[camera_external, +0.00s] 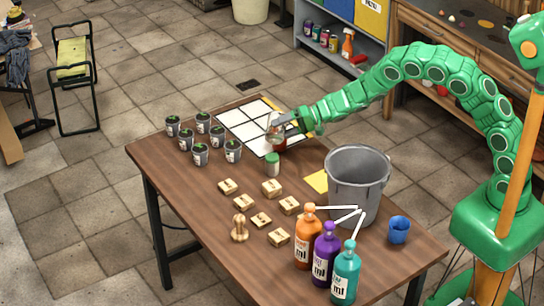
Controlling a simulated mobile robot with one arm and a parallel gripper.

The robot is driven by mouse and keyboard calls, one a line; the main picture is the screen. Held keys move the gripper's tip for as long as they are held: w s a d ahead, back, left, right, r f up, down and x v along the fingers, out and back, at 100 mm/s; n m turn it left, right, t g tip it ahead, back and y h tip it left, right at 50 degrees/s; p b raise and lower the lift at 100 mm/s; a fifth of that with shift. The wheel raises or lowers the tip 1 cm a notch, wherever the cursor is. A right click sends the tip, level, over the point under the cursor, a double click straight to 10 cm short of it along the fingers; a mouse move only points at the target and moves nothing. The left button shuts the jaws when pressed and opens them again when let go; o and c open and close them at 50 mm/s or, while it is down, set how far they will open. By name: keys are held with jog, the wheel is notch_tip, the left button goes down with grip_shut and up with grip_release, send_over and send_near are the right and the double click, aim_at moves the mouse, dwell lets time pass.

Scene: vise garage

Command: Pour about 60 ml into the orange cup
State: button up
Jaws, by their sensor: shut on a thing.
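My gripper (281,121) is at the end of the green arm, above the right part of the white grid board (238,134). It is shut on a small, clear glass-like vessel (273,128). Its fill level is too small to read. A reddish-brown patch (279,145) shows just under the vessel; I cannot tell whether it is the orange cup or part of the held thing. No other orange cup is clearly visible. A blue cup (398,230) stands at the right end of the table.
A grey bucket (356,180) and orange (307,243), purple (326,255) and teal (345,275) pump bottles crowd the table's right part. A green-lidded jar (272,165) stands near my gripper. Several dark pots (200,155) and wooden blocks (261,220) occupy the left and middle.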

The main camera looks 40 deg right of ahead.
jog(key=shift+f, duration=0.1)
jog(key=shift+r, duration=0.2)
jog(key=shift+s+a+f+n+h, duration=0.15)
jog(key=shift+f+n+h, duration=0.1)
jog(key=shift+f+n, duration=0.15)
jog(key=shift+s+a+f+n+h, duration=0.1)
jog(key=shift+f+n+h, duration=0.15)
jog(key=shift+f+n, duration=0.15)
jog(key=shift+f+n+t, duration=0.2)
jog(key=shift+n+t, duration=0.1)
jog(key=shift+t, duration=0.1)
jog(key=shift+r+n+t+h, duration=0.3)
jog(key=shift+r+n+h, duration=0.2)
jog(key=shift+h, duration=0.1)
jog(key=shift+s+a+r+n+t+h, duration=0.15)
jog(key=shift+n+t+h, duration=0.15)
jog(key=shift+n+h, duration=0.15)
jog(key=shift+a, duration=0.1)
jog(key=shift+s+n, duration=0.1)
jog(key=shift+n, duration=0.15)
